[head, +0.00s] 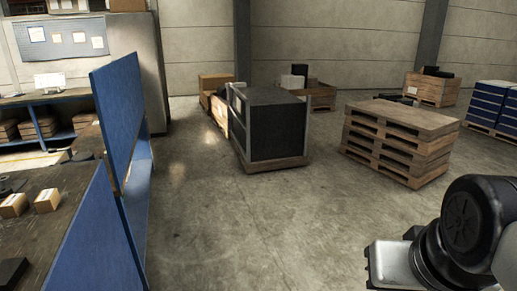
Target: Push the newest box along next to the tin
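Two small cardboard boxes lie on the dark bench top (62,180) at the lower left: one box (13,206) near the left edge and another box (47,200) just right of it, with a small gap. I cannot tell which is the newest. I can make out no tin. A flat black item (12,271) lies nearer on the same bench, partly cut off by the frame. A black joint and silver link of my arm show at the lower right, far from the boxes. My gripper is not in view.
Blue panels (125,120) rise along the bench's right side. A big black crate on a pallet (277,125) and a stack of wooden pallets (400,140) stand on the floor beyond. The concrete floor (250,220) in the middle is clear.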

